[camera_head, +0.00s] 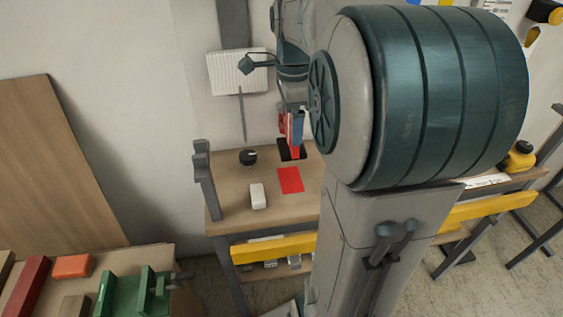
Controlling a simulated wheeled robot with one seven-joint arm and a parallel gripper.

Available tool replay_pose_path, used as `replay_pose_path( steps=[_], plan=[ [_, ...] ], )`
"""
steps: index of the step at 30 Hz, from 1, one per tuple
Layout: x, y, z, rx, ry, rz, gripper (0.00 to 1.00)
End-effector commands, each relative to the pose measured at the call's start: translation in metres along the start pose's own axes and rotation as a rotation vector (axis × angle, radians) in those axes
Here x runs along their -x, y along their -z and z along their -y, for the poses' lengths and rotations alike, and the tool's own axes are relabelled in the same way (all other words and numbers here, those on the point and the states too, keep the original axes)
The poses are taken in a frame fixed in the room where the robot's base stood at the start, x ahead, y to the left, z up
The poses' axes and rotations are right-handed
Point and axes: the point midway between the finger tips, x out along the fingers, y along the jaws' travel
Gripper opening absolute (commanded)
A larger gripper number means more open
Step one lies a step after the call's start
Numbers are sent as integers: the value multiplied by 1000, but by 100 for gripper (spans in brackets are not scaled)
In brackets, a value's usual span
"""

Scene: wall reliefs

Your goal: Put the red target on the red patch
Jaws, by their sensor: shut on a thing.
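The red target (295,151) is a small upright red piece at the lower end of my gripper (293,143). My gripper points down over the wooden workbench and is shut on it, though the fingertips are small and partly hidden. The target shows in front of a black patch (284,152); I cannot tell whether it touches the bench. The red patch (290,181) is a flat red square on the bench top, just nearer than the target, and it is bare.
A white block (258,196) and a dark round object (248,157) stand left of the patch on the workbench (232,186). A grey vise-like post (205,180) rises at its left edge. My large arm link hides the bench's right part.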

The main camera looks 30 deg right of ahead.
Motion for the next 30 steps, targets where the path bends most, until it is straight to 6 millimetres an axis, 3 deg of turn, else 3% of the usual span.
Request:
replay_pose_path(
  steps=[7, 21, 30],
  plan=[
    [-45, 0, 0, 0, -4, 0, 36],
    [-96, 0, 0, 0, -2, 0, 36],
    [-99, 0, 0, 0, -1, 0, 36]
  ],
)
